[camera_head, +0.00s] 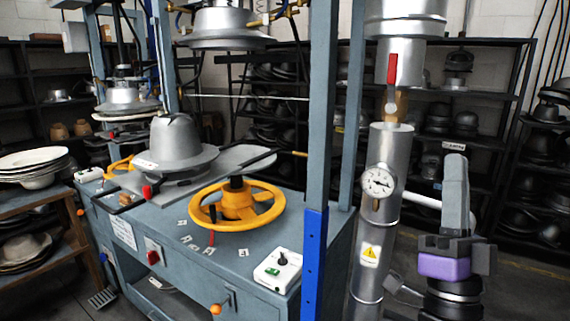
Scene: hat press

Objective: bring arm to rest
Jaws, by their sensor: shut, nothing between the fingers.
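My gripper (456,170) points upward at the right of the head view, with a purple band (445,266) below it. Its grey fingers are together, with nothing seen between them. It is to the right of the steel pipe and apart from it. The hat press (235,255) stands at left and centre, with a grey hat-shaped form (178,145) on its bench and a yellow handwheel (237,205) in front.
A steel pipe (378,225) with a pressure gauge (378,181) and a red-handled valve (392,70) stands between my gripper and the press. A blue-grey post (318,150) rises at the bench corner. Shelves of dark hat forms (440,120) line the back. Floor shows at lower right.

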